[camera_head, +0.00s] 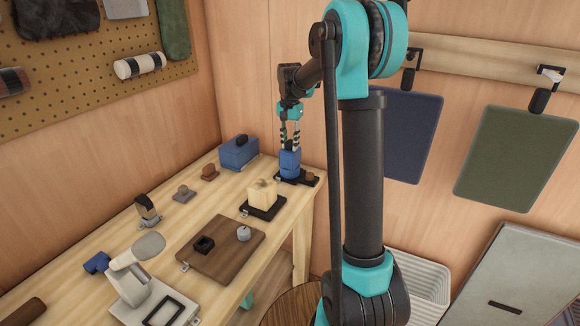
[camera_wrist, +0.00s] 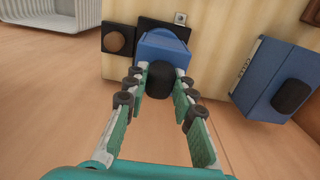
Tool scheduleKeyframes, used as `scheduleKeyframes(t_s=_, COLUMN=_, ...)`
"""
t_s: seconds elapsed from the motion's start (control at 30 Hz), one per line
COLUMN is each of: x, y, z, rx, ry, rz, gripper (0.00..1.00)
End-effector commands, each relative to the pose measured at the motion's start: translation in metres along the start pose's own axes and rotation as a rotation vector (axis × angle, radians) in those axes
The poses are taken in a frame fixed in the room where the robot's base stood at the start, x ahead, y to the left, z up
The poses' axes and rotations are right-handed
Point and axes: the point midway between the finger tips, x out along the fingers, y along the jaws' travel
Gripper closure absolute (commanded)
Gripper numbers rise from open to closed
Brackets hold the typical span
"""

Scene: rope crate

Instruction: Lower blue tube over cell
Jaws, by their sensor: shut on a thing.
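The blue tube (camera_head: 290,164) is upright at the far right corner of the bench, over a black base (camera_head: 281,179). It also shows in the wrist view (camera_wrist: 165,44), with a black knob (camera_wrist: 160,83) on top. My gripper (camera_head: 290,142) is above the tube, its fingers shut on the knob. In the wrist view the fingers (camera_wrist: 160,76) stand on both sides of the knob. No cell shows in either view; the tube hides whatever is under it. I cannot tell whether the tube's lower edge touches the base.
A brown knob (camera_head: 310,176) on a dark plate is right beside the tube. A blue box (camera_head: 238,154) with a black knob stands to the left. A cream block (camera_head: 262,193) on a black plate is nearer. The wooden wall is close behind.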

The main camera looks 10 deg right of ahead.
Motion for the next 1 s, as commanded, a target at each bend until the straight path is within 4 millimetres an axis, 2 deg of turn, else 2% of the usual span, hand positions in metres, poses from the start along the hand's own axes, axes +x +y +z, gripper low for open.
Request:
scheduleKeyframes(t_s=0.1, x=0.0, y=0.0, z=0.0, rx=0.0, ry=0.0, rz=0.0, gripper=1.0)
scheduleKeyframes(t_s=0.13, x=0.0, y=0.0, z=0.0, rx=0.0, ry=0.0, rz=0.0, gripper=0.74)
scheduleKeyframes(t_s=0.33, x=0.0, y=0.0, z=0.0, rx=0.0, ry=0.0, rz=0.0, gripper=0.51)
scheduleKeyframes(t_s=0.77, x=-0.001, y=0.0, z=0.0, rx=0.0, ry=0.0, rz=0.0, gripper=0.51)
scheduleKeyframes(t_s=0.87, x=-0.006, y=0.0, z=0.0, rx=0.0, ry=0.0, rz=0.0, gripper=0.51)
scheduleKeyframes(t_s=1.0, x=-0.026, y=0.0, z=0.0, rx=0.0, ry=0.0, rz=0.0, gripper=0.51)
